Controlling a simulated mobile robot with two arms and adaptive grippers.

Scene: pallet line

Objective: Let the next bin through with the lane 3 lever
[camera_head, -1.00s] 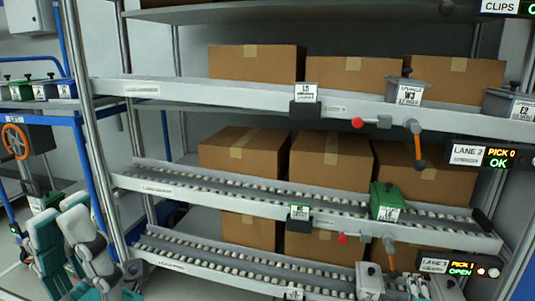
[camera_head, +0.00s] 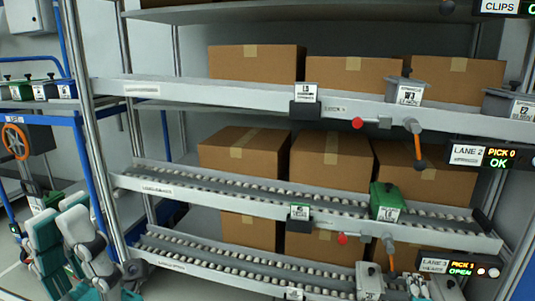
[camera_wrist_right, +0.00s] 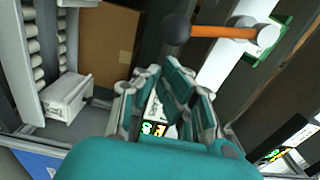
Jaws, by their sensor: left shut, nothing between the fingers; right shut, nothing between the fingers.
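The lane 3 lever (camera_head: 391,257) hangs under the front edge of the middle shelf, left of the lane 3 display (camera_head: 458,267), which reads PICK 1 and OPEN. An orange lever (camera_wrist_right: 218,31) with a black knob crosses the top of the right wrist view. A pale grey bin (camera_head: 369,281) is on the lowest lane; a pale bin also shows in the right wrist view (camera_wrist_right: 68,97). My right gripper (camera_head: 417,281) is shut and empty below the lane 3 lever, apart from it; its fingers (camera_wrist_right: 160,78) point below the knob. My left gripper (camera_head: 60,210) is shut and empty at far left.
Cardboard boxes (camera_head: 330,160) stand behind the lanes. A green bin (camera_head: 386,200) sits on the middle roller lane (camera_head: 240,192). The lane 2 lever (camera_head: 418,148) hangs above, beside the lane 2 display (camera_head: 482,156). Metal posts (camera_head: 95,130) and a blue frame (camera_head: 85,165) stand at left.

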